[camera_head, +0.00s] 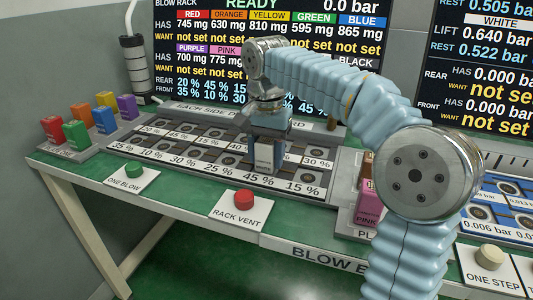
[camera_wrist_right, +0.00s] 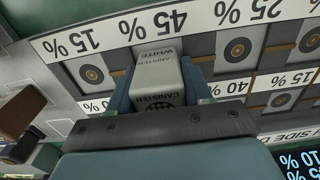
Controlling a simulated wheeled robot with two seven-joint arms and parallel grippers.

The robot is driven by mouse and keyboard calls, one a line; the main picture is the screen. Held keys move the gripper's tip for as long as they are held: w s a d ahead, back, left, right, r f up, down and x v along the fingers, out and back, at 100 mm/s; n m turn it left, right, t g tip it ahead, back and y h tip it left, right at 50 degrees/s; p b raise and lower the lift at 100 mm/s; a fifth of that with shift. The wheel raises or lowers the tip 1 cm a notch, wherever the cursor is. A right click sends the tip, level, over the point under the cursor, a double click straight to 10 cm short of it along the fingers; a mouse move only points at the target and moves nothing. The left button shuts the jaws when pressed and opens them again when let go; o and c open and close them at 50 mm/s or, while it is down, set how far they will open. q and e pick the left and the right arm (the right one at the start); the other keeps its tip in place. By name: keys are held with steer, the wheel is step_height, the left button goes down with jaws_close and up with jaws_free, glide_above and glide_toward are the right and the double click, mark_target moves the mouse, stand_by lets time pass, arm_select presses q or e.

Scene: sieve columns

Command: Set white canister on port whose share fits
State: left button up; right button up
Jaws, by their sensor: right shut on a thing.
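The white canister (camera_head: 264,157) is upright in my right gripper (camera_head: 270,148), at the front-row port labelled 45 % (camera_head: 258,178). In the right wrist view the canister (camera_wrist_right: 158,78) sits between the two fingers, its label reading WHITE CANISTER, right beside the 45 % label (camera_wrist_right: 153,25). The canister hides that port, and I cannot tell whether its base touches the port. The rack (camera_head: 205,150) has two rows of ports with percent labels. My left gripper is not in view.
Red (camera_head: 52,130), green (camera_head: 76,135) and other coloured canisters stand at the left. A pink canister (camera_head: 368,208) stands right of the rack. RACK VENT (camera_head: 244,198) and ONE BLOW (camera_head: 135,170) buttons are in front. The screen (camera_head: 270,45) reads READY, 0.0 bar. Neighbouring ports look empty.

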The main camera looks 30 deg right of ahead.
mark_target(267, 140)
steer(key=shift+f, duration=0.2)
steer(key=o, duration=1.1)
steer(key=shift+o, duration=0.2)
steer(key=shift+r, duration=0.1)
step_height(267, 140, up, 11)
steer(key=p, duration=0.3)
steer(key=shift+f, duration=0.2)
steer(key=shift+r, duration=0.85)
